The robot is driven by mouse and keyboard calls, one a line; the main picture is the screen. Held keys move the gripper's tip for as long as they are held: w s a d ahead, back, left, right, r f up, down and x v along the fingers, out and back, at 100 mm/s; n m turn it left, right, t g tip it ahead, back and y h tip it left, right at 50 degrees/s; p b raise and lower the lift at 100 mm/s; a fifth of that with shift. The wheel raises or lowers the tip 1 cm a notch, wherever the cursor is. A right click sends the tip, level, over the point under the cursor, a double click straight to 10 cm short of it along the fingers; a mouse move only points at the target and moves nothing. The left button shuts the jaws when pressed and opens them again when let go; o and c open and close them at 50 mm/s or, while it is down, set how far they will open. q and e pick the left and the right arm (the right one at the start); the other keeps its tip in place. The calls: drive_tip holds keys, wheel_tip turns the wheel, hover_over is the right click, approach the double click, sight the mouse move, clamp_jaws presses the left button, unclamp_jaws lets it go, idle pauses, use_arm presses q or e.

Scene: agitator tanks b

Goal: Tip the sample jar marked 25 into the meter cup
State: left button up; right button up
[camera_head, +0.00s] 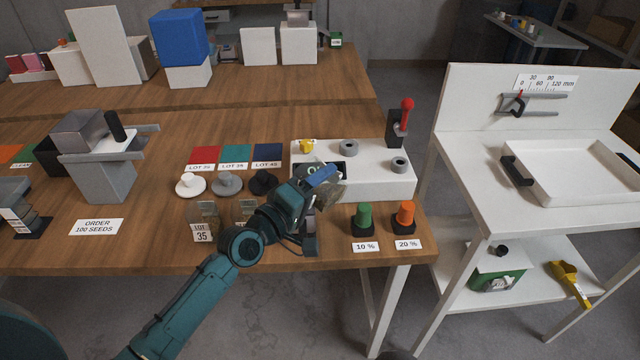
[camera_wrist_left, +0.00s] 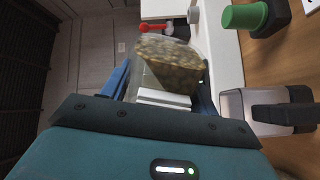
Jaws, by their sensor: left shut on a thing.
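My left gripper (camera_head: 322,184) is shut on a clear sample jar (camera_head: 329,196) of brownish grains and holds it tilted over the front of the white meter unit (camera_head: 378,183). The jar also shows in the wrist view (camera_wrist_left: 172,66), with the grains lying inside it. Its number is not visible. A grey cup-like container with a black handle (camera_wrist_left: 268,110) stands beside the gripper in the wrist view; I cannot tell whether it is the meter cup. In the head view the gripper partly hides it. My right gripper is not in view.
The jar marked LOT 35 (camera_head: 203,224) and another jar (camera_head: 245,211) stand left of my wrist. Green (camera_head: 363,217) and orange (camera_head: 405,216) pieces stand at the right front edge. A red-knobbed lever (camera_head: 404,120) rises behind the meter. White, grey and black knobbed discs (camera_head: 228,184) sit left.

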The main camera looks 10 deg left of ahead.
use_arm(q)
drive_tip(key=shift+n, duration=0.3)
drive_tip(key=shift+a+f+n, duration=0.1)
drive_tip(key=shift+f+n, duration=0.1)
drive_tip(key=shift+n, duration=0.2)
drive_tip(key=shift+w+f+n, duration=0.1)
drive_tip(key=shift+f+n, duration=0.05)
drive_tip(key=shift+n, duration=0.45)
drive_tip(key=shift+a, duration=0.1)
drive_tip(key=shift+w+a+f+n, duration=0.1)
drive_tip(key=shift+a+n, duration=0.05)
drive_tip(key=shift+n, duration=0.45)
